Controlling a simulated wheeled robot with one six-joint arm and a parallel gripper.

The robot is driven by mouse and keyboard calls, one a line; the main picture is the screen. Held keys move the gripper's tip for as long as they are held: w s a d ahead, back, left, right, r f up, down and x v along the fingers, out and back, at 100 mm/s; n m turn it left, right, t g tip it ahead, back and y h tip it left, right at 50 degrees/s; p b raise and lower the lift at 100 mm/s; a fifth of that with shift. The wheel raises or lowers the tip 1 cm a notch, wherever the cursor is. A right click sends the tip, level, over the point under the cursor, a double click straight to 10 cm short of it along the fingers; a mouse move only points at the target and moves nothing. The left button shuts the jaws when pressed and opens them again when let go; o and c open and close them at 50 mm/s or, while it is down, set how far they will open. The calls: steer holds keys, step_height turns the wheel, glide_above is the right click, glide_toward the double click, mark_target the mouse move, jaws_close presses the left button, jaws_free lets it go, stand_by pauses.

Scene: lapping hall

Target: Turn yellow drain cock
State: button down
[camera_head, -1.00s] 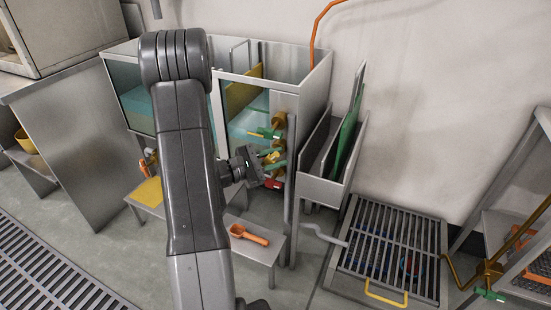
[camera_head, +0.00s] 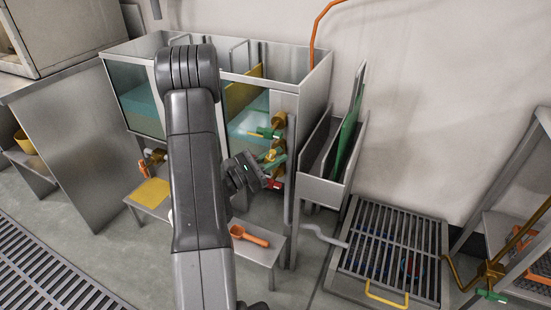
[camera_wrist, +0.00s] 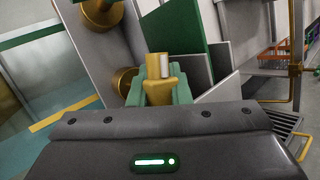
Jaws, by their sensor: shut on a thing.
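The yellow drain cock (camera_head: 270,155) is on the right end of the steel tank, between a green-handled cock (camera_head: 266,132) above and a red-handled cock (camera_head: 273,184) below. My gripper (camera_head: 274,159) reaches it from the left, tilted, with its green fingers at the yellow handle. In the wrist view the green fingers of my gripper (camera_wrist: 164,92) are shut around the yellow handle (camera_wrist: 160,68), which stands up between them and has a pale patch. The fingers hide the handle's lower part, and my arm hides part of the tank front.
The tank (camera_head: 315,85) has open compartments and bluish liquid behind glass. A low bench (camera_head: 262,252) below carries an orange scoop (camera_head: 249,236) and a yellow pad (camera_head: 150,192). A narrow rack (camera_head: 322,188) and a floor grate (camera_head: 390,250) stand to the right.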

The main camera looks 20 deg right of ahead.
steer(key=shift+n+t+h, duration=0.4)
steer(key=shift+n, duration=0.5)
steer(key=c, duration=1.3)
jaws_free()
steer(key=shift+c, duration=0.2)
steer(key=p+v, duration=0.1)
steer(key=v, duration=1.3)
steer(key=shift+p, duration=0.3)
steer(key=shift+d, duration=0.1)
steer(key=shift+d, duration=0.1)
